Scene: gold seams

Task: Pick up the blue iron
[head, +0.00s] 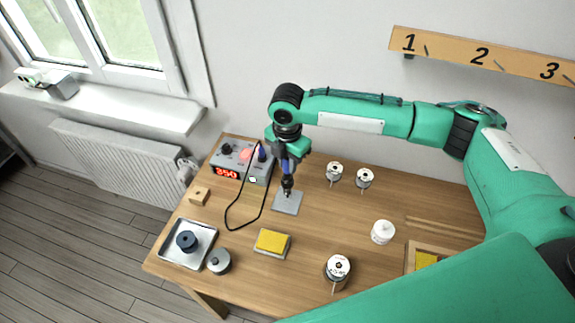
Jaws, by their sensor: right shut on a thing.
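My right gripper (287,184) reaches in from the right and points down above a small grey plate (288,206) at the back left of the table. It is shut on the blue iron (285,165), of which only a narrow blue part shows among the dark fingers and wrist. Its tip is hard to tell from the fingers, and I cannot tell whether it touches the plate. A black cord (228,211) loops over the table beside the grey station (237,173), whose red display reads 350. My left gripper is out of view.
A metal tray (203,254) with a dark spool, a grey pot (219,262), a yellow sponge (272,241) and a wooden block (199,196) stand nearby. Several labelled canisters (338,269) and a white jar (383,231) are to the right. The table's middle is clear.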

